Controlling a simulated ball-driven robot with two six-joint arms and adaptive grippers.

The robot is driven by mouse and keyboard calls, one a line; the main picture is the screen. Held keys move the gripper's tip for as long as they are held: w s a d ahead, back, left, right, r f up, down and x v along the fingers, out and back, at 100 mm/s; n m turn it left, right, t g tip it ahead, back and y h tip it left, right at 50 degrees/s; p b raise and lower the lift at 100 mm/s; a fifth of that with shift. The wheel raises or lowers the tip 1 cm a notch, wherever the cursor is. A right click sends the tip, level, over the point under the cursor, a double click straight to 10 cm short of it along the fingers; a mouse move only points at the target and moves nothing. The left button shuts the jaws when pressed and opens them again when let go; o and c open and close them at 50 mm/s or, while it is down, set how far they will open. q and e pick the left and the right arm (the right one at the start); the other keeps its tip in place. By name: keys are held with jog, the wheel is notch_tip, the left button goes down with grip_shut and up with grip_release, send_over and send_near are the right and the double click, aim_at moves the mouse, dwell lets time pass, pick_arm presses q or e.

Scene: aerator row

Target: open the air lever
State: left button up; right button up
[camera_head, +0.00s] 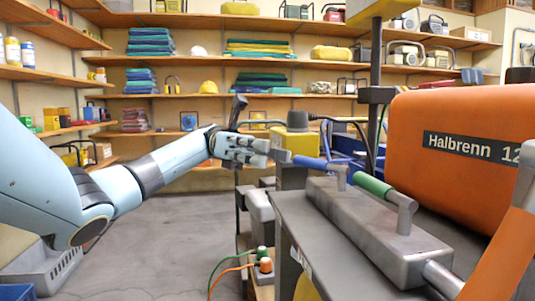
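A grey metal manifold (375,235) lies on the grey bench on the right. Two levers rise from it. One has a blue handle (310,163) pointing left, and one nearer has a green handle (373,184), also pointing left. No label shows which is the air lever. My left gripper (282,156) reaches in from the left, its fingertips at the left end of the blue handle. Whether it touches the handle, and whether its fingers are open or closed, I cannot tell. My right gripper is not in view.
A large orange tank (455,140) marked "Halbrenn 12" stands behind the manifold. A yellow box (292,144) with a black cable is behind the gripper. Stocked shelves (215,95) line the back wall. The floor (165,245) at left centre is clear.

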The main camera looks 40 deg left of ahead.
aim_at(319, 165)
pick_arm(q)
jog(key=shift+a, duration=0.15)
